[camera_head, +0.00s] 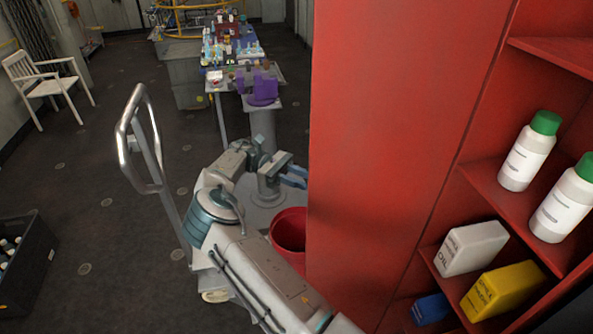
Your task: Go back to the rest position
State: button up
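My arm stretches from the bottom of the head view up and left, then bends right. My gripper (293,177), with blue-grey fingers, is at the left edge of a tall red shelf unit (390,130). It is small in the picture and its tips are at or behind the unit's edge, so I cannot tell whether it is open or holds anything. A red bucket (288,228) is just below the gripper, partly hidden by my arm and the unit.
The red unit fills the right side; its shelves hold green-capped white bottles (530,150), a white box (470,247) and a yellow box (502,290). A metal handle (140,140) stands left of my arm.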

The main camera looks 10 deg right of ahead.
jog(key=s+a+r+m+t+y+b, duration=0.4)
jog(key=s+a+m+t+y+b, duration=0.4)
jog(key=s+t+y, duration=0.4)
jog(key=s+d+r+t+p, duration=0.1)
jog(key=s+d+t, duration=0.1)
jog(key=s, duration=0.6)
jog(key=s+d+r+m+t+y+p, duration=0.1)
jog(key=s+d, duration=0.3)
jog(key=s, duration=0.4)
jog(key=shift+r+t+p, duration=0.15)
jog(key=shift+t+p, duration=0.5)
jog(key=shift+t, duration=0.05)
